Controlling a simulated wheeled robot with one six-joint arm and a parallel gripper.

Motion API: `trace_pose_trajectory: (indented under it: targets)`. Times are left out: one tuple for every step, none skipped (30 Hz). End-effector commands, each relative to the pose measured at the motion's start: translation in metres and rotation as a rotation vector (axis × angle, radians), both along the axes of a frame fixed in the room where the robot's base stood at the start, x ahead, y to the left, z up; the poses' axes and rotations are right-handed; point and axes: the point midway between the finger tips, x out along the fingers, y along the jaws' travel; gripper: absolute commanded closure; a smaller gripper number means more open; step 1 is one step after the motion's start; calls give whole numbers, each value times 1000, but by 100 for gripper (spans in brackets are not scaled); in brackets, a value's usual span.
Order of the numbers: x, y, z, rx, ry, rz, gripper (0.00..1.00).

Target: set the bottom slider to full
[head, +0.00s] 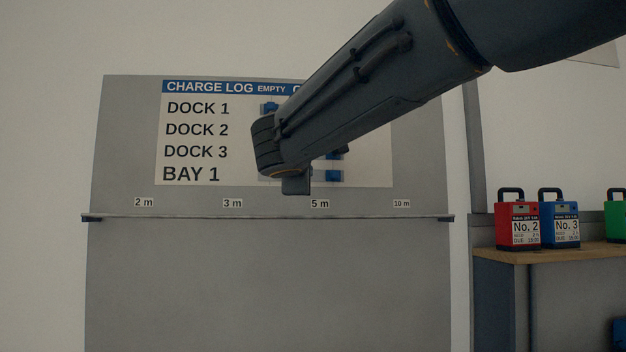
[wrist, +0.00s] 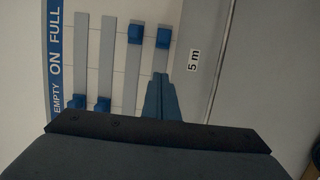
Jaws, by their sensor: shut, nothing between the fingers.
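The charge log board (head: 175,187) has slider tracks for DOCK 1, DOCK 2, DOCK 3 and, at the bottom, BAY 1. The bottom slider's blue knob (head: 333,176) sits well right, toward FULL; in the wrist view this knob (wrist: 163,38) is level with the FULL word, with a little track showing beyond it. I cannot tell whether it is at its stop. My gripper (head: 296,186) is shut and empty, over the bottom track on the EMPTY side of the knob. The wrist view shows its fingertips (wrist: 160,82) apart from the knob. The arm hides part of the board.
The DOCK 3 knob (wrist: 135,34) is beside the bottom one, also near FULL. The DOCK 1 knob (wrist: 78,102) and DOCK 2 knob (wrist: 102,103) are at EMPTY. A ledge (head: 230,217) runs below the board. A bench (head: 540,256) with batteries stands right.

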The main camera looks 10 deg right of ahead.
Motion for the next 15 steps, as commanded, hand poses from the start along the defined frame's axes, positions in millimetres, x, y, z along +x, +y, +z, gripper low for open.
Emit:
trace_pose_trajectory:
  targets:
    - [-10,5,-1,2,-2,5,100]
    - [-14,6,-1,3,-2,4,100]
    - [-20,7,-1,2,-2,2,100]
    - [-24,8,-1,1,-1,3,100]
    - [-28,10,-1,1,0,3,100]
    - [-32,11,-1,1,0,2,100]
    - [-35,11,-1,1,0,1,100]
    - [-37,12,0,2,-1,1,100]
    - [-39,13,0,1,0,1,100]
    - [-41,13,-1,1,1,1,100]
    - [-41,13,-1,0,1,1,100]
    - [-42,14,-1,0,1,0,100]
    - [-43,14,-1,0,1,0,100]
    - [-43,14,-1,0,1,0,100]
    - [-43,14,-1,0,1,0,100]
